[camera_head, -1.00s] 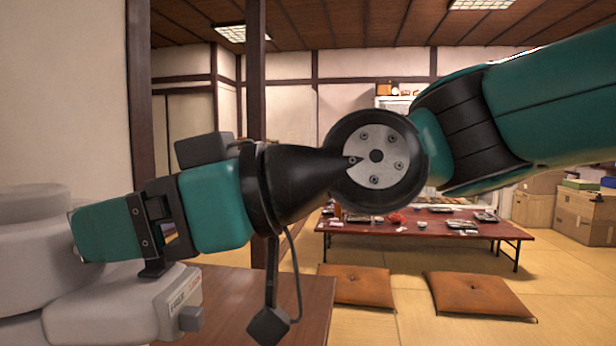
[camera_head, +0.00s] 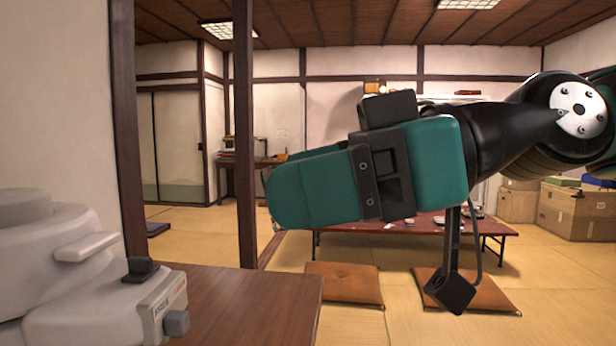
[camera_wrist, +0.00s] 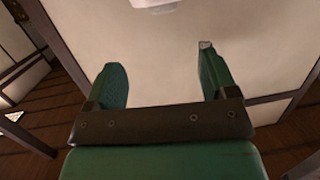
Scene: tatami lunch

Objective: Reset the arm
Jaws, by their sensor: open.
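My gripper (camera_head: 275,196) hangs in the air in the middle of the head view, pointing left. Its green body and black bracket stand in front of the low table and the back wall. In the wrist view my gripper (camera_wrist: 160,78) shows two green fingers spread apart, with nothing between them. A pale wall lies beyond the fingers. In the head view the fingers overlap, so the gap does not show there.
A dark post (camera_head: 244,130) rises behind. A low red table (camera_head: 375,226), floor cushions (camera_head: 345,282) and cardboard boxes (camera_head: 572,210) are farther back. Open tatami lies between.

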